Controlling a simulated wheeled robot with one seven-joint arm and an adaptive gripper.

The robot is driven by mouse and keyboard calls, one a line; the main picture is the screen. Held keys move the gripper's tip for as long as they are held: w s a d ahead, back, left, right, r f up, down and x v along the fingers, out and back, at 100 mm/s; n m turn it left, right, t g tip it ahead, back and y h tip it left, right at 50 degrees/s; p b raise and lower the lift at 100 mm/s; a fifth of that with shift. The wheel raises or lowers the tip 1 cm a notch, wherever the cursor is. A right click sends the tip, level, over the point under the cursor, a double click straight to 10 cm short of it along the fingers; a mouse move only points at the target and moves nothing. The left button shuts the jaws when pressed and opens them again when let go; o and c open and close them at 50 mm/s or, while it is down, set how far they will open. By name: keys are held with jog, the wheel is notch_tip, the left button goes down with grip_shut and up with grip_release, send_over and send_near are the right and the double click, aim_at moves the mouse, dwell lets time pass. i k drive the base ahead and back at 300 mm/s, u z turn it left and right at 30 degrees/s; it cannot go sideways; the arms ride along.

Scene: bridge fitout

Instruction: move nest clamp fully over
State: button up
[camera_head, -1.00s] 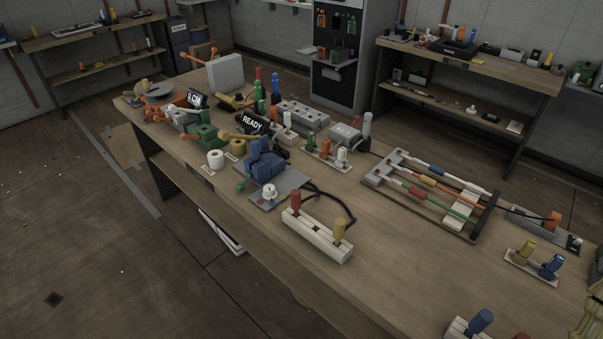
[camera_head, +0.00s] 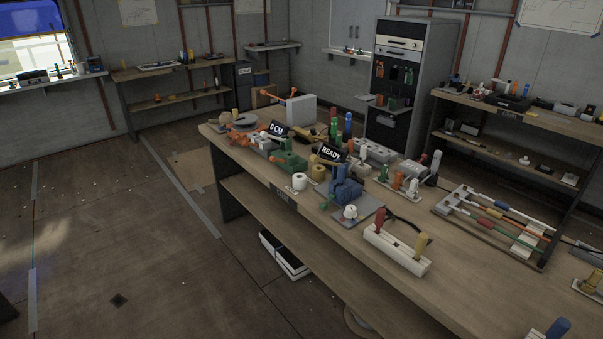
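No part is clearly marked as the nest clamp, and I cannot tell which fixture it is. A blue vise-like block (camera_head: 345,191) stands on a grey plate (camera_head: 371,214) near the bench's front edge. A green fixture (camera_head: 290,162) sits to its left, beside a black READY sign (camera_head: 331,153). An orange-handled fixture (camera_head: 243,137) is at the bench's far left end. A white block (camera_head: 398,252) with a red and a yellow upright handle stands to the right of the blue block. My gripper is not in view.
The long wooden bench (camera_head: 450,270) is crowded at its far end. A rack of coloured rods (camera_head: 497,225) lies on the right. A tall grey cabinet (camera_head: 408,80) and shelves stand behind. The floor (camera_head: 130,250) at left is largely clear.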

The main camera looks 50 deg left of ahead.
aim_at(323, 206)
jog(key=k, duration=0.35)
jog(key=u, duration=1.65)
jog(key=i, duration=0.2)
jog(key=u, duration=0.05)
